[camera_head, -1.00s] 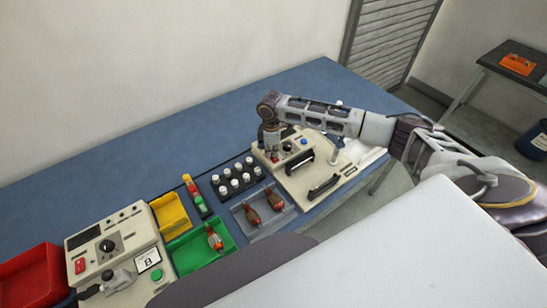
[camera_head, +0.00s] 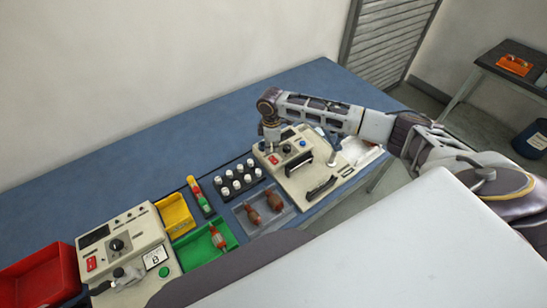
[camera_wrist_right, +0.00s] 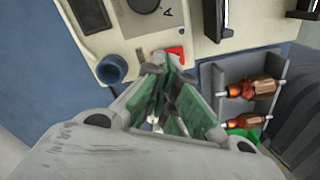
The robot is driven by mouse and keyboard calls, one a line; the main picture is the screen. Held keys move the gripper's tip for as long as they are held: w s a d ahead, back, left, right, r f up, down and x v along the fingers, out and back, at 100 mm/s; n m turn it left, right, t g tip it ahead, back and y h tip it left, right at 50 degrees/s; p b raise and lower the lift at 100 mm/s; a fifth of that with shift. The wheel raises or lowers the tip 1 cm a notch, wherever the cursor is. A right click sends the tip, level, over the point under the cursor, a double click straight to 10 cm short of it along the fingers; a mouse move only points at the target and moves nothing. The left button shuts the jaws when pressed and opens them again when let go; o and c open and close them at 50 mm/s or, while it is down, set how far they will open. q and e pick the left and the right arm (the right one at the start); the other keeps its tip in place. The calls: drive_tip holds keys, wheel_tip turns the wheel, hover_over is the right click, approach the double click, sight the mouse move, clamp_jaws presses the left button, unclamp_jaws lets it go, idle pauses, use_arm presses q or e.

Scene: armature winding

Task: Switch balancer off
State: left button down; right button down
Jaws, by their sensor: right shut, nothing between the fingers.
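The cream machine (camera_head: 300,186) with a red switch (camera_head: 273,160), a black knob and a blue button stands at the right end of the blue bench. My right gripper (camera_head: 271,149) points down just above the red switch. In the right wrist view my right gripper (camera_wrist_right: 165,66) is shut and empty, its fingertips close in front of the red switch (camera_wrist_right: 175,52). The fingers hide part of the switch, and I cannot tell its position or whether they touch it. My left gripper is not in view.
A grey tray with armatures (camera_head: 237,210) lies beside the machine, near a black rack of white-capped pieces (camera_head: 238,180). Green (camera_head: 188,245), yellow (camera_head: 176,222) and red bins (camera_head: 45,277) and a second cream machine (camera_head: 135,215) stand further left. The back of the bench is clear.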

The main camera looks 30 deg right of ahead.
drive_tip(key=shift+r, duration=1.45)
drive_tip(key=shift+s+f, duration=0.1)
drive_tip(key=shift+s, duration=0.05)
